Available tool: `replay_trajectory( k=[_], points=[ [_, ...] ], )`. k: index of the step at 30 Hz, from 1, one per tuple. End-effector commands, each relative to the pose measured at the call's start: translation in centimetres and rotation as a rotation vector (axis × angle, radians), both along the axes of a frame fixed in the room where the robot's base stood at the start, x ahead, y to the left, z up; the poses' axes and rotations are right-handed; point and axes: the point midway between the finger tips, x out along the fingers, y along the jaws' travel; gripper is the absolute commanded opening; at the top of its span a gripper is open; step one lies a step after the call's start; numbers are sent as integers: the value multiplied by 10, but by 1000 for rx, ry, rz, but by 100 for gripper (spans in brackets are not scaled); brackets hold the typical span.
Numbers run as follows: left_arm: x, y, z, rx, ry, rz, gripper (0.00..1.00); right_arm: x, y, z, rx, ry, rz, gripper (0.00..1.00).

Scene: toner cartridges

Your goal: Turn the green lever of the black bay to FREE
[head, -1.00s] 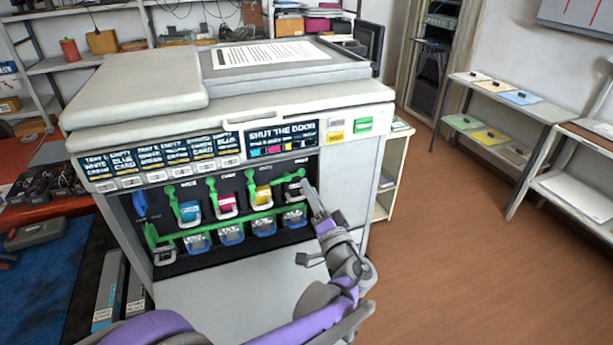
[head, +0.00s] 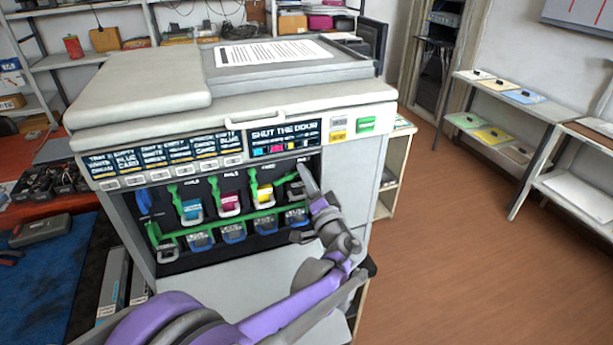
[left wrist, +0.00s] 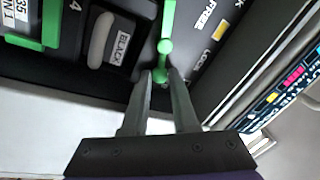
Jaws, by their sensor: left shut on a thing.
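The green lever of the black bay shows in the left wrist view (left wrist: 165,45), with a round knob midway and its near end between my left fingertips. In the head view the lever (head: 287,179) points right and slightly up at the right end of the open printer bay. My left gripper (left wrist: 161,76) is shut on the lever's end; in the head view its fingers (head: 305,175) hide that end. The BLACK cartridge (left wrist: 120,45) with a pale handle sits beside the lever. FREE and LOCK lettering (left wrist: 205,18) is printed on the other side of the lever.
Cyan (head: 191,208), magenta (head: 229,202) and yellow (head: 264,193) cartridges have their own green levers to the left. A long green bar (head: 215,225) runs below them. The printer display (head: 284,136) above reads SHUT THE DOOR. Open floor lies to the right.

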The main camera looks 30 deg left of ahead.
Motion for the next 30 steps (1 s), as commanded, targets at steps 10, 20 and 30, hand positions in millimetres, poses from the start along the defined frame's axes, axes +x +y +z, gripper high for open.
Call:
replay_trajectory(
  k=[10,20,30],
  points=[
    [0,0,-7,94,111,2,0,-1,0,-4,0,2,0,0],
    [0,0,-8,132,155,1,0,-1,0,-5,0,2,0,0],
    [0,-1,-8,131,154,1,39,-1,0,-5,0,2,0,0]
  ],
)
